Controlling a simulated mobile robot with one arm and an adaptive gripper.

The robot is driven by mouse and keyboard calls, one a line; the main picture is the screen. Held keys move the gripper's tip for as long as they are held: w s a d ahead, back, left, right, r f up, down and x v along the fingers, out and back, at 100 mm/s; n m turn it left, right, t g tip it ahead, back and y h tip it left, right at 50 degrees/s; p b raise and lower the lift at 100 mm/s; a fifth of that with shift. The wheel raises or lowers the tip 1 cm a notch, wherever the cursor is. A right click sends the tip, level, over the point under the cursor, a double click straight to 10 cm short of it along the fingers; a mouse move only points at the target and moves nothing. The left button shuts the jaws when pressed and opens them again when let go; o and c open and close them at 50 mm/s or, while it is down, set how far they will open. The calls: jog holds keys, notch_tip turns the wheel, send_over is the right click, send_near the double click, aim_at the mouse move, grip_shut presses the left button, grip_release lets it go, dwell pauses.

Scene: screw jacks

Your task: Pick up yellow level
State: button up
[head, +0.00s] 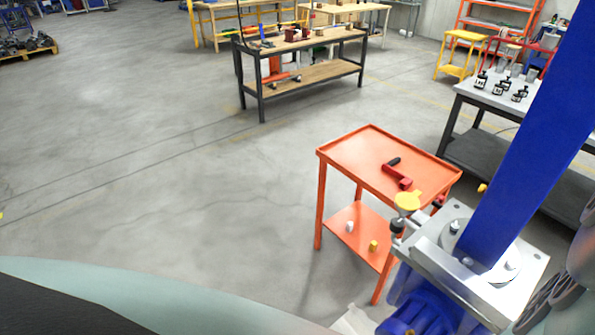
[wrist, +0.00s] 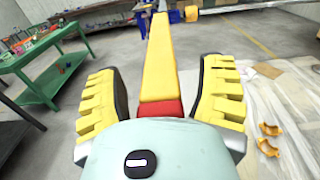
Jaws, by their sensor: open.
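In the wrist view my gripper (wrist: 160,72) is open, with a ridged yellow finger on each side. A long yellow bar, which looks like the yellow level (wrist: 158,55), runs between the fingers and away from me. Its near end meets a red block (wrist: 161,108) just in front of my pale palm. Gaps show between the bar and both fingers. The bar's far end lies near blue parts. In the head view a blue post (head: 525,150) rises from a grey plate at the right, and a yellow knob (head: 407,201) stands left of it. My gripper is not recognizable there.
An orange cart (head: 345,155) holds a red and black tool (head: 397,173). A workbench (head: 300,65) stands behind it. A grey table (head: 465,95) with small black items stands at right. Open floor lies left. The wrist view shows a green table (wrist: 50,45) and orange pieces (wrist: 268,138).

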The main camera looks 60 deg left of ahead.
jog(key=shift+o, duration=0.4)
grip_shut()
